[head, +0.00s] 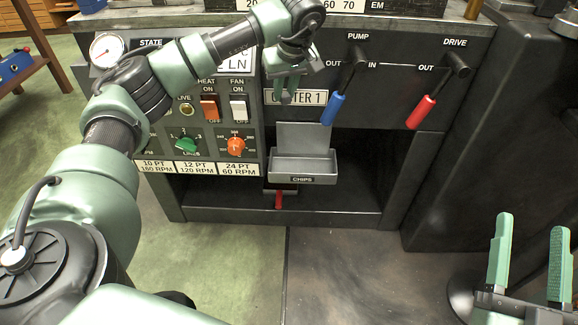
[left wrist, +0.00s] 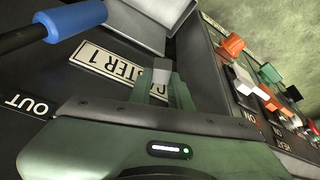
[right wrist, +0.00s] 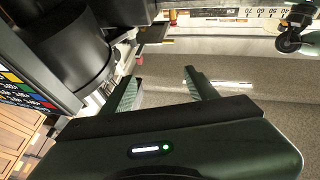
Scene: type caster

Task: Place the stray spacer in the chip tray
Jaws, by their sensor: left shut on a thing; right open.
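The chip tray (head: 303,178) is a grey open box labelled CHIPS, with a taller back plate, on the front of the dark machine. My left gripper (head: 286,98) is above the tray, in front of the CASTER 1 label. In the left wrist view its fingers (left wrist: 166,84) are closed on a small light-grey piece, apparently the spacer (left wrist: 161,70), at their tips. The tray (left wrist: 170,12) shows beyond them at the top of that view. The spacer cannot be made out in the head view. My right gripper (head: 531,235) is open and empty at lower right.
The blue PUMP lever (head: 334,108) hangs close right of the left gripper, with the red DRIVE lever (head: 421,112) further right. The switch and knob panel (head: 210,130) is on the left. A red handle (head: 278,200) sits below the tray. The floor in front is clear.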

